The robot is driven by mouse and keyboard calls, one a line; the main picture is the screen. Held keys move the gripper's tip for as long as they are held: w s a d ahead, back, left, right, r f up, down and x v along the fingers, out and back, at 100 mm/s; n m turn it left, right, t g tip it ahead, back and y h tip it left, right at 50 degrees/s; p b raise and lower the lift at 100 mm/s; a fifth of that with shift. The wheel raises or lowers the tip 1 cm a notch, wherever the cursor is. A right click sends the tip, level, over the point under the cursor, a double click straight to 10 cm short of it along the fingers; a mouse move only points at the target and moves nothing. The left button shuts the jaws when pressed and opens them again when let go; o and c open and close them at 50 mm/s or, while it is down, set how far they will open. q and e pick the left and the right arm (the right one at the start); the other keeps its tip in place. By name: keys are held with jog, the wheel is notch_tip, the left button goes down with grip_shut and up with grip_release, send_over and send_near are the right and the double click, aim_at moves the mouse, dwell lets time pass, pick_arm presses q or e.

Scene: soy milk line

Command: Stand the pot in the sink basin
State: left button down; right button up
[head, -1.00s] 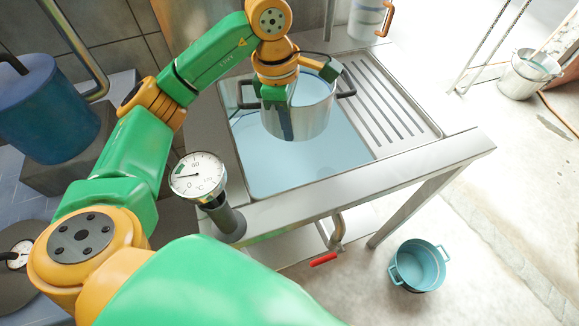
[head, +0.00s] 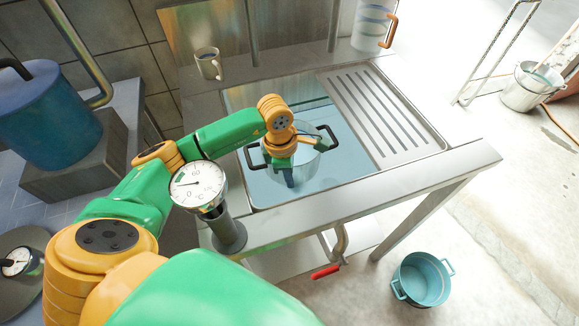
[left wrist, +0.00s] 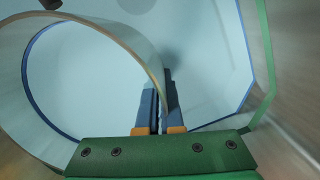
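The pot (head: 309,163) is a shiny metal pot with two black handles, low inside the light-blue sink basin (head: 353,152) in the head view. It looks upright. My left gripper (head: 289,178) points down at the pot's near left side. In the left wrist view, the fingers (left wrist: 161,108) of my left gripper are closed on the wall of the pot (left wrist: 105,28), one inside and one outside. The basin (left wrist: 203,30) shows around it. I cannot tell whether the pot's underside touches the basin floor. My right gripper is out of view.
A ribbed drainboard (head: 385,115) lies right of the basin. A mug (head: 208,64) and a cylindrical container with a brown handle (head: 371,25) stand behind. A dial thermometer (head: 199,186) is at the front left. A blue pot (head: 421,281) stands on the floor.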

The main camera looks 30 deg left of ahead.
pick_arm(q)
notch_tip(320, 180, down, 3)
jog(key=shift+f, duration=0.1)
jog(key=c, duration=1.1)
grip_release()
jog(key=shift+s, duration=0.1)
jog(key=r, duration=0.8)
jog(key=a+r, duration=0.1)
jog(key=r, duration=0.3)
jog(key=shift+s+a, duration=0.1)
jog(key=shift+s, duration=0.2)
jog(key=shift+p, duration=0.3)
